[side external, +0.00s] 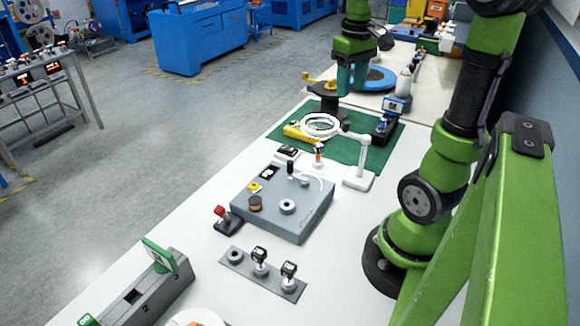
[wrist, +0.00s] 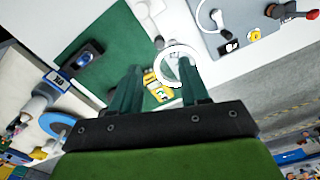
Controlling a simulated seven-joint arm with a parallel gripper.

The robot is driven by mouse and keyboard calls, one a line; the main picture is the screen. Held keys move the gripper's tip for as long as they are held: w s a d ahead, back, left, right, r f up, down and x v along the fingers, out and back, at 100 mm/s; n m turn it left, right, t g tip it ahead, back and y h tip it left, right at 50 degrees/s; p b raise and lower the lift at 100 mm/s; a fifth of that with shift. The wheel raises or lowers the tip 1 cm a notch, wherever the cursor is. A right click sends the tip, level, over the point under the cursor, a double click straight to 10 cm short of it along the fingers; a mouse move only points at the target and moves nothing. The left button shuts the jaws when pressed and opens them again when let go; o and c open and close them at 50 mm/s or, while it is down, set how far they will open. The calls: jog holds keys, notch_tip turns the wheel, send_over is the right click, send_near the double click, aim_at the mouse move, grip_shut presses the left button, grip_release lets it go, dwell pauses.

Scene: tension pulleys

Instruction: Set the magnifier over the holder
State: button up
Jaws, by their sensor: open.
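The magnifier is a white ring lens (side external: 320,125) on a jointed white stand with a square base (side external: 358,181), upright on the white table. Its ring also shows in the wrist view (wrist: 163,57), partly behind a finger. My gripper (side external: 351,93) points down with its teal fingers apart, above and behind the ring in the side view. In the wrist view my gripper (wrist: 160,67) has nothing visible held between its fingers. I cannot tell for sure which part is the holder; a grey plate with posts (side external: 234,256) lies at the table front.
A grey board (side external: 270,222) with small pulley parts stands left of the magnifier base. A yellow meter (side external: 294,132) lies on the green mat (side external: 376,150) under the ring. A black spool stand (side external: 328,100) and a blue disc (side external: 380,76) stand near my gripper.

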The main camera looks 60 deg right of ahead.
notch_tip(320, 180, up, 7)
jog(key=shift+r, duration=0.2)
dwell(0.3)
jog(key=a+f+t+y, duration=0.1)
jog(key=a+f+t, duration=0.2)
jog(key=a, duration=0.9)
jog(key=a+f+t+y, duration=0.1)
jog(key=a+f+t, duration=0.3)
jog(key=a, duration=0.7)
jog(key=shift+w+a+f, duration=0.2)
jog(key=shift+w+a, duration=0.1)
jog(key=shift+a, duration=0.05)
